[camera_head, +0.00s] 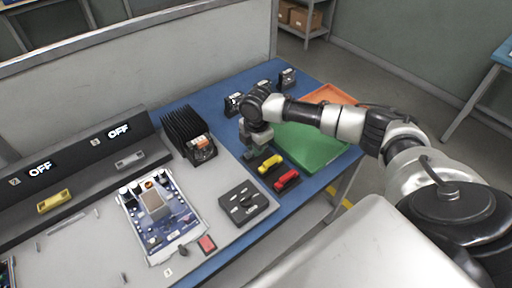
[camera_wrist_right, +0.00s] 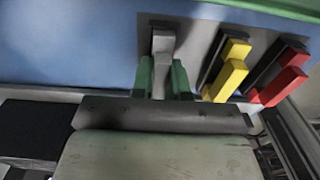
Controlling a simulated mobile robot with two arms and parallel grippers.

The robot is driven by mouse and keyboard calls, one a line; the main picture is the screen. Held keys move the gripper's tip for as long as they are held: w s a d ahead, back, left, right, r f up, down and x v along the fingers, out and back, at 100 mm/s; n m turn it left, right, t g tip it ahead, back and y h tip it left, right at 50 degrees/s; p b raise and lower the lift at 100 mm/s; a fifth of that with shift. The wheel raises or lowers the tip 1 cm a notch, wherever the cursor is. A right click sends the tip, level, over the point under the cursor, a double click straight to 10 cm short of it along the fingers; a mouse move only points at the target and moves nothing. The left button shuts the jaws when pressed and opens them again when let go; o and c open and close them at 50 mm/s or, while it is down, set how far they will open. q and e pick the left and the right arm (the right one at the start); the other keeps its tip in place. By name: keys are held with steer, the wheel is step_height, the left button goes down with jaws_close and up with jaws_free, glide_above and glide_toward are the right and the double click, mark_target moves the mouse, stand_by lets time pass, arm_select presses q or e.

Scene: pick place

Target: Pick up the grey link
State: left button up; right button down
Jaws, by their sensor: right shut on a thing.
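The grey link (camera_wrist_right: 163,43) is upright between the green fingers of my right gripper (camera_wrist_right: 163,80) in the right wrist view. The fingers are shut on its lower part in that picture, in front of a dark base. In the head view my right gripper (camera_head: 252,150) points down beside the yellow link (camera_head: 270,164). There the grey link is mostly hidden by the gripper. I cannot tell whether it is clear of its base. The yellow link also shows in the right wrist view (camera_wrist_right: 227,75), to the right of the gripper. My left gripper is out of view.
A red link (camera_head: 287,180) sits beside the yellow one. A black finned block (camera_head: 187,135), a circuit board (camera_head: 160,215) and a dark switch plate (camera_head: 247,203) are to the left.

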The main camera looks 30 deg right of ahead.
step_height(320, 180, up, 4)
steer(key=shift+s+d+r, duration=0.1)
steer(key=shift+s+r, duration=0.05)
steer(key=shift+r, duration=0.1)
steer(key=s+d+r+p, duration=0.4)
steer(key=s+r+p, duration=0.1)
steer(key=s+r, duration=0.5)
steer(key=shift+s+d, duration=0.15)
steer(key=shift+d, duration=0.25)
stand_by(0.8)
